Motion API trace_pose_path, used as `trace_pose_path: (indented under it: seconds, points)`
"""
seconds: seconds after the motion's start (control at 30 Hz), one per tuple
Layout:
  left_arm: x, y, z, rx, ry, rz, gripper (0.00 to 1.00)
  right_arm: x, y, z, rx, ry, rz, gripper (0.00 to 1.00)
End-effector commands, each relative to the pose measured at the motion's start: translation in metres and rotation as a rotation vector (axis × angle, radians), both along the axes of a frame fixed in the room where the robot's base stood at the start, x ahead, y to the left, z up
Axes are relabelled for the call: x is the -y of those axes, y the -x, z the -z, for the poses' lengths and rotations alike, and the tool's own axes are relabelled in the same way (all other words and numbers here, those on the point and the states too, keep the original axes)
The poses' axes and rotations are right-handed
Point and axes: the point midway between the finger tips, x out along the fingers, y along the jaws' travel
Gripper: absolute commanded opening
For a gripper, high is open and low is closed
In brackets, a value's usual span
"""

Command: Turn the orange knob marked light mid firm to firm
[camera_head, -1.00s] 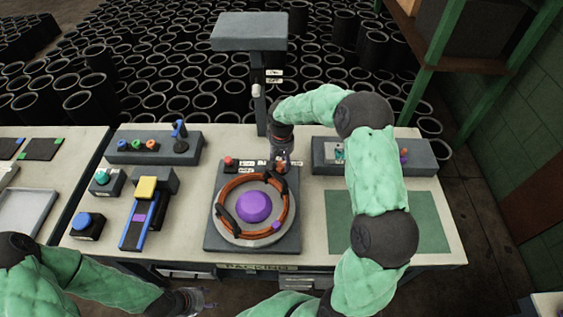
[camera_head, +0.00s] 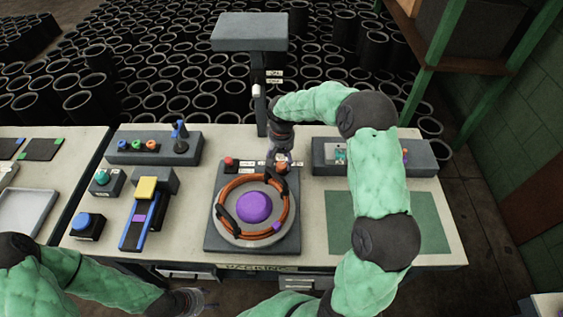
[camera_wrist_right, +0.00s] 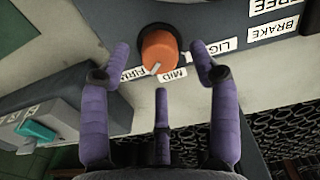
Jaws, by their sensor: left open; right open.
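The orange knob (camera_head: 282,167) is on the far right part of the grey panel behind the round turntable. In the right wrist view the knob (camera_wrist_right: 159,52) stands between the labels FIRM (camera_wrist_right: 126,75), MID (camera_wrist_right: 172,74) and LIGHT. Its white pointer line faces down in the picture, between MID and FIRM. My right gripper (camera_head: 281,158) is open over the knob. In its wrist view the purple fingers (camera_wrist_right: 160,62) are spread around the knob, apart from it. My left gripper (camera_head: 199,301) is open and empty at the table's front, partly out of clear sight.
A red button (camera_head: 229,162) is left of the knob on the same panel. The turntable (camera_head: 225,226) carries an orange cable coil (camera_head: 232,184) around a purple dome. A grey post stands behind. A grey box (camera_head: 321,155) is to the right, above a green mat (camera_head: 338,215).

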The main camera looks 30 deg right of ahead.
Motion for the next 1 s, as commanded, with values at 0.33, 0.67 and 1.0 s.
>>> trace_pose_path:
  seconds: [0.33, 0.67, 1.0]
  points:
    - [0.000, 0.000, 0.000, 0.000, 0.000, 0.000, 0.49, 0.000, -0.001, -0.069, 0.005, 0.001, 0.001, 0.62]
    - [0.000, 0.000, 0.000, 0.000, 0.000, 0.000, 0.49, 0.000, 0.000, -0.101, 0.001, -0.001, 0.001, 0.62]
    - [0.000, 0.000, 0.000, 0.000, 0.000, 0.000, 0.49, 0.000, 0.000, -0.102, 0.000, -0.001, 0.000, 0.62]
